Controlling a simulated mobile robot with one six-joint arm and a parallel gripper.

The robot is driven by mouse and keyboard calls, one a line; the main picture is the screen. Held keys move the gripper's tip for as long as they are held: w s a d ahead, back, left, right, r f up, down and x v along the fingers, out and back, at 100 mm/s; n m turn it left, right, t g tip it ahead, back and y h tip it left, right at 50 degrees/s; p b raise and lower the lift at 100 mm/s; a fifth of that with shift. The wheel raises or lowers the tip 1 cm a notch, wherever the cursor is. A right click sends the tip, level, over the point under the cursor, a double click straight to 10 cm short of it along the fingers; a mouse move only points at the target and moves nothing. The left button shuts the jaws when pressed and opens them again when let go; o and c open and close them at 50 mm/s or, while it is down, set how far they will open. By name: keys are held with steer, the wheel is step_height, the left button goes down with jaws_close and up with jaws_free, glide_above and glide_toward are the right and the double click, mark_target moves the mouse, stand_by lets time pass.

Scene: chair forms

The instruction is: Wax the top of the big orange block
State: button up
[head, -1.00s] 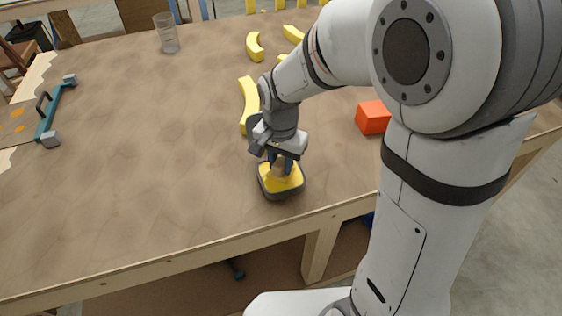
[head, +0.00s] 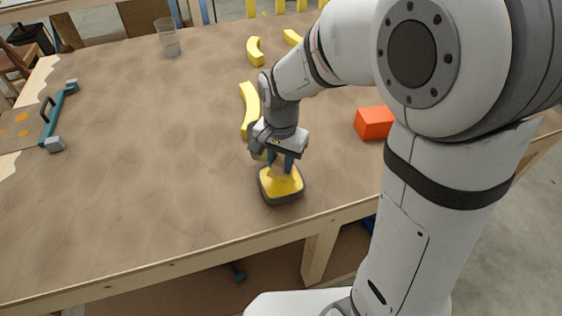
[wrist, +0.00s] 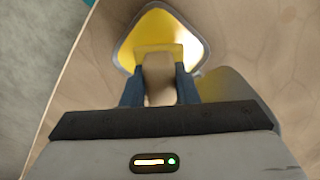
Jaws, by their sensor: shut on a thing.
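One orange block (head: 374,122) sits on the table in the head view, at right of centre, its right end hidden behind my arm. My gripper (head: 281,162) is left of it, near the front table edge, pointing down. Its blue fingers are shut on a tan handle (wrist: 158,80) with a yellow part at its far end. Just below is a grey-rimmed dish-like piece with a yellow face (head: 281,184), which also shows in the wrist view (wrist: 160,24). I cannot tell whether handle and yellow face are joined or merely touching.
Several yellow curved pieces (head: 250,108) lie behind my gripper. A clear glass (head: 168,38) stands at the back left. A teal bar with grey ends (head: 53,116) lies at the left. The left middle of the brown table (head: 150,150) is clear.

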mark_target(281, 161)
steer(key=shift+r+p, duration=1.3)
steer(key=shift+r, duration=0.8)
steer(key=shift+s+f, duration=0.1)
